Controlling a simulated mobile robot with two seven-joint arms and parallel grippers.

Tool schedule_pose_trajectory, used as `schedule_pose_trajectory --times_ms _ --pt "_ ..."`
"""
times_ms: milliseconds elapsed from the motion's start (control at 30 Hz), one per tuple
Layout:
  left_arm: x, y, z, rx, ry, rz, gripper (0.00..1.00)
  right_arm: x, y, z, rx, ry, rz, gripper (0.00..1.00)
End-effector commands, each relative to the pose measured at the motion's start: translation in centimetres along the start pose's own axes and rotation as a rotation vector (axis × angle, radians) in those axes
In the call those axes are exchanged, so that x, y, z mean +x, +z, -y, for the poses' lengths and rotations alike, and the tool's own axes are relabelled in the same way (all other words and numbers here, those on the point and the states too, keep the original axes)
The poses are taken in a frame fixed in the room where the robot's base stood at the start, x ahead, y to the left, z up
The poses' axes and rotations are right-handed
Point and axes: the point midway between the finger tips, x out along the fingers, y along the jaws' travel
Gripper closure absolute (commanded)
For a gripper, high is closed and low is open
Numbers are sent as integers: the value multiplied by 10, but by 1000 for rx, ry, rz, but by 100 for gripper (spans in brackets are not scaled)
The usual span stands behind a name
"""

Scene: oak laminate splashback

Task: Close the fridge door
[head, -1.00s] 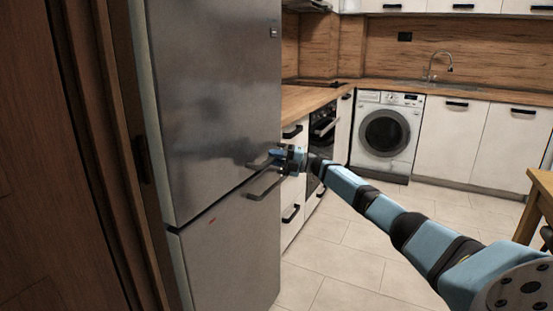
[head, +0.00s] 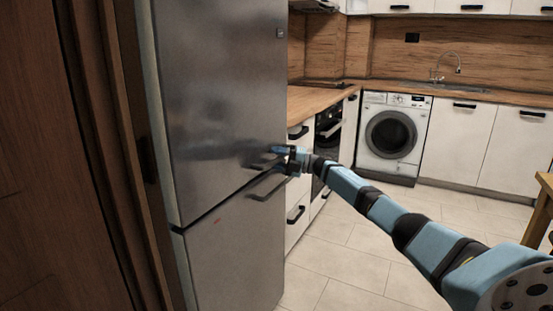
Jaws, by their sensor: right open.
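The fridge (head: 222,110) is tall and steel grey, on the left of the head view. Its upper and lower doors look flush with the body, with a thin dark seam between them. The upper door handle (head: 262,165) and the lower door handle (head: 268,187) are dark bars near the right edge. My right gripper (head: 280,151) is open at the upper handle, in front of the door's right edge. I cannot tell whether its fingers touch the handle or door. My left gripper is not in view.
A wooden wall panel (head: 60,150) stands close to the left of the fridge. A counter with drawers and an oven (head: 327,140) runs behind my right arm. A washing machine (head: 393,135) is at the back. Tiled floor (head: 345,265) is open below my arm. A wooden table (head: 541,215) is at right.

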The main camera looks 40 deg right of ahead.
Motion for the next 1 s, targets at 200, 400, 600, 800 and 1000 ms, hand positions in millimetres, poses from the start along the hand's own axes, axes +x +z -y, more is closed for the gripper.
schedule_pose_trajectory --times_ms 200,400,600,800,1000 --pt "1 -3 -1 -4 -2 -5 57 -6 0 0 0 -2 1 56" --pt "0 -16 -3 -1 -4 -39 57 -39 1 -1 2 -5 2 56" --pt "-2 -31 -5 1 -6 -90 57 -85 1 -1 2 -5 1 56" --pt "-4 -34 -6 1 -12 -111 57 -120 1 1 2 -3 -1 56" --pt "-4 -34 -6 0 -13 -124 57 -135 0 1 2 -1 -2 56"
